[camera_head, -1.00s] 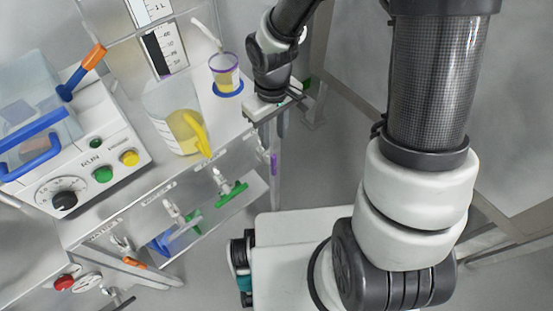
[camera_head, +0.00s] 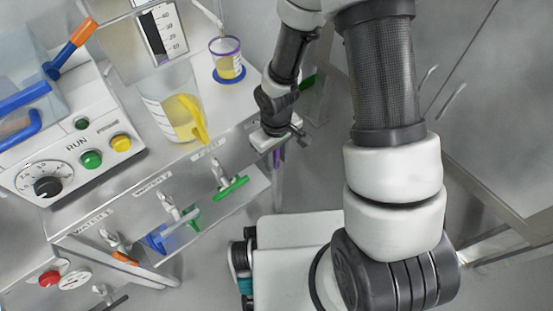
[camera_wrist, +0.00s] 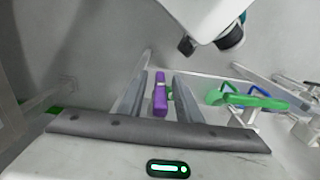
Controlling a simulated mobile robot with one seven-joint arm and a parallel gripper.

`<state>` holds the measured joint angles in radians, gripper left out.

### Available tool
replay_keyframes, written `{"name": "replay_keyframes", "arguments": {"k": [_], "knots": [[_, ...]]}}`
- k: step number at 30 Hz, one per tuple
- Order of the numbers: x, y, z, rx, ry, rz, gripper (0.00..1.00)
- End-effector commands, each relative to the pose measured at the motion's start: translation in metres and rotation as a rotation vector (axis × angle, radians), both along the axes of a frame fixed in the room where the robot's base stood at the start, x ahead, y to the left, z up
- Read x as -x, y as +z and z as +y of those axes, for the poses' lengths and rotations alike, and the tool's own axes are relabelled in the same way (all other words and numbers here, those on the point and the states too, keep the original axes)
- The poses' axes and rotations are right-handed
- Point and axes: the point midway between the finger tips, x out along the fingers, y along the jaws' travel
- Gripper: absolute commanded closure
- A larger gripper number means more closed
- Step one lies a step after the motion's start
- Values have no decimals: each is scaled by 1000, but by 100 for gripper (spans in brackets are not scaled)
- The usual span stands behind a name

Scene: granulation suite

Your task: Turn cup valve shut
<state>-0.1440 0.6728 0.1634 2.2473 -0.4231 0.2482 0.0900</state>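The purple valve handle (camera_head: 277,158) shows as a small sliver just below my gripper (camera_head: 294,138) in the head view, mostly hidden by it. In the wrist view the purple handle (camera_wrist: 160,95) stands lengthwise in the gap between the two fingers of my gripper (camera_wrist: 160,84). The fingers are apart, with space on both sides of the handle; I see no contact. How deep the handle lies between them I cannot tell. The clear cup (camera_head: 226,60) with a purple rim and yellow liquid stands on a blue disc at the shelf's end.
A green valve handle (camera_head: 231,187) sits left of my gripper and also shows in the wrist view (camera_wrist: 255,102). Blue (camera_head: 157,238) and orange (camera_head: 125,258) handles lie farther left. A beaker (camera_head: 172,108) of yellow liquid stands on the shelf. A control box (camera_head: 70,165) is at left.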

Motion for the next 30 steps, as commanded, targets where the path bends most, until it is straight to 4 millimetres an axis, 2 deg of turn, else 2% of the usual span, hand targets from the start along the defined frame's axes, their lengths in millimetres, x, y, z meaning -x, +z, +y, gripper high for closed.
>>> {"name": "replay_keyframes", "arguments": {"k": [6,12,22,30], "knots": [[0,0,0,0,0,0,69],[0,0,0,0,0,0,100],[0,3,-1,-25,-3,19,100],[1,6,-1,-141,-11,99,100]]}}
